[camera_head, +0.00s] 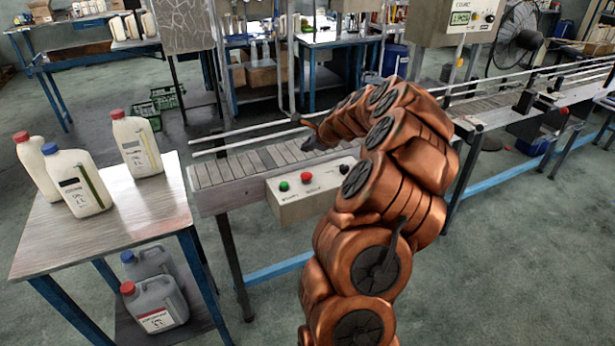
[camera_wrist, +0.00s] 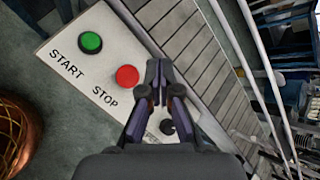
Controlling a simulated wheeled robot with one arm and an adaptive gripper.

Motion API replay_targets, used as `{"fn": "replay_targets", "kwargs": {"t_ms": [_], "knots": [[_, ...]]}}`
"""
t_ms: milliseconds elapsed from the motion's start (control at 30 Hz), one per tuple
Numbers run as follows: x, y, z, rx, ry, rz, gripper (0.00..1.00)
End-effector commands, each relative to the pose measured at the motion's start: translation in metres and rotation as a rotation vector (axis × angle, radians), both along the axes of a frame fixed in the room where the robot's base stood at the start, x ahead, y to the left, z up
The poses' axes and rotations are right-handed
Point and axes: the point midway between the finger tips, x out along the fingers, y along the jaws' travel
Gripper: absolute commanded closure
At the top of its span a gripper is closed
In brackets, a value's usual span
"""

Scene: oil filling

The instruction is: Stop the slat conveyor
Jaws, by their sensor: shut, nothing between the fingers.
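The slat conveyor (camera_head: 230,170) runs from the middle left to the far right in the head view, and its slats (camera_wrist: 195,50) show in the wrist view. A control box (camera_head: 300,201) is fixed on its near side. It has a green START button (camera_head: 283,186), which also shows in the wrist view (camera_wrist: 91,42), and a red STOP button (camera_head: 307,177), also in the wrist view (camera_wrist: 126,75). A dark knob (camera_wrist: 167,127) is partly hidden by my gripper. My gripper (camera_wrist: 158,64) is shut and empty, over the box beside the red button; contact cannot be told.
A table (camera_head: 120,210) at left holds several white jugs (camera_head: 75,185), with grey jugs (camera_head: 160,305) on its lower shelf. Rails (camera_head: 250,135) run along the conveyor. A counter box (camera_head: 455,20) and a fan (camera_head: 515,40) stand behind.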

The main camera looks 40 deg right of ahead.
Motion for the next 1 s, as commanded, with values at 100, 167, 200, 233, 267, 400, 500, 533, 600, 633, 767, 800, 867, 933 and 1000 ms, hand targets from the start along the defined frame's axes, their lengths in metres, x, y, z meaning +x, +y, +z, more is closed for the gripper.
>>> {"fn": "replay_targets", "kwargs": {"t_ms": [100, 167, 200, 233, 267, 400, 500, 533, 600, 633, 767, 800, 867, 933, 1000], "knots": [[0.000, 0.000, -0.016, 0.001, 0.001, 0.001, 1.00], [0.000, 0.000, -0.023, 0.001, -0.001, 0.000, 1.00], [0.000, 0.000, -0.028, 0.002, -0.001, -0.001, 1.00], [0.000, 0.000, -0.032, 0.002, -0.001, -0.001, 1.00], [0.000, 0.000, -0.035, 0.002, -0.001, -0.001, 1.00], [0.000, 0.000, -0.052, 0.000, 0.000, 0.000, 1.00], [0.000, 0.000, -0.062, 0.000, 0.001, 0.000, 1.00], [0.000, 0.000, -0.065, 0.001, 0.001, 0.001, 1.00], [0.000, 0.000, -0.070, 0.001, 0.001, 0.000, 1.00], [0.000, 0.000, -0.072, 0.001, 0.001, 0.000, 1.00], [0.000, 0.000, -0.077, 0.001, 0.001, 0.001, 1.00], [0.000, 0.000, -0.077, 0.000, 0.000, 0.000, 1.00], [0.000, 0.000, -0.077, 0.000, 0.000, 0.000, 1.00], [0.000, 0.000, -0.077, 0.000, 0.000, 0.000, 1.00], [0.000, 0.000, -0.076, 0.000, 0.000, 0.000, 1.00]]}}
